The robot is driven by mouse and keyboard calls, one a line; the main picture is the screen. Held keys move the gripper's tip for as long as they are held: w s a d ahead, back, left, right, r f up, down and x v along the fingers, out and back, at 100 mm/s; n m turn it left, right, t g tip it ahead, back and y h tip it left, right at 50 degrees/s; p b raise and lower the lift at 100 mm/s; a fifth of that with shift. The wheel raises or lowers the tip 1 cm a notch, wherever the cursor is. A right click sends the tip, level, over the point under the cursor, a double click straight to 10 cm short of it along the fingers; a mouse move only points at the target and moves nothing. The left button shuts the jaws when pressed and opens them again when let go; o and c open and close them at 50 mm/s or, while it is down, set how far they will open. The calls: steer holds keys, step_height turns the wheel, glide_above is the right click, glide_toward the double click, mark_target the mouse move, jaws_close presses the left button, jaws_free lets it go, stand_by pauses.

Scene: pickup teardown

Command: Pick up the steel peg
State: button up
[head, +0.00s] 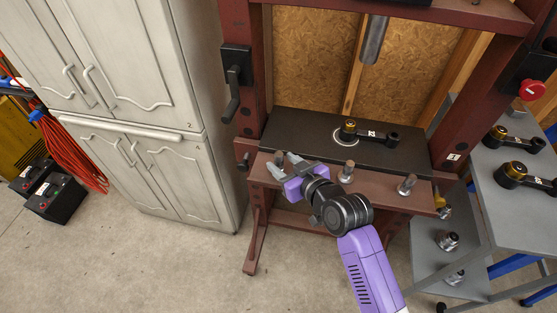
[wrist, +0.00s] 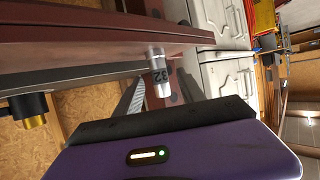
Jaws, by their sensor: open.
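A steel peg (wrist: 159,78) marked 32 stands on the dark red front beam (wrist: 80,32), seen upside down in the wrist view. It is just ahead of my gripper, with a gap to the purple and black gripper body. In the head view my gripper (head: 283,166) is open at the left part of the beam (head: 385,193), its grey fingers pointing left. The gripper partly hides that spot, so the peg there is hard to separate from the fingers. Two more steel pegs, one in the middle (head: 347,171) and one at right (head: 407,185), stand on the beam.
Behind the beam a black plate (head: 300,131) carries a black rod with a gold bushing (head: 368,132). A steel ram (head: 374,40) hangs above. Grey cabinets (head: 150,180) stand left. A grey cart (head: 508,212) at right holds more rods. The floor at front left is clear.

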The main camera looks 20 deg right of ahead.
steer(key=shift+x, duration=1.35)
steer(key=shift+c, duration=0.5)
jaws_close()
steer(key=shift+r, duration=0.1)
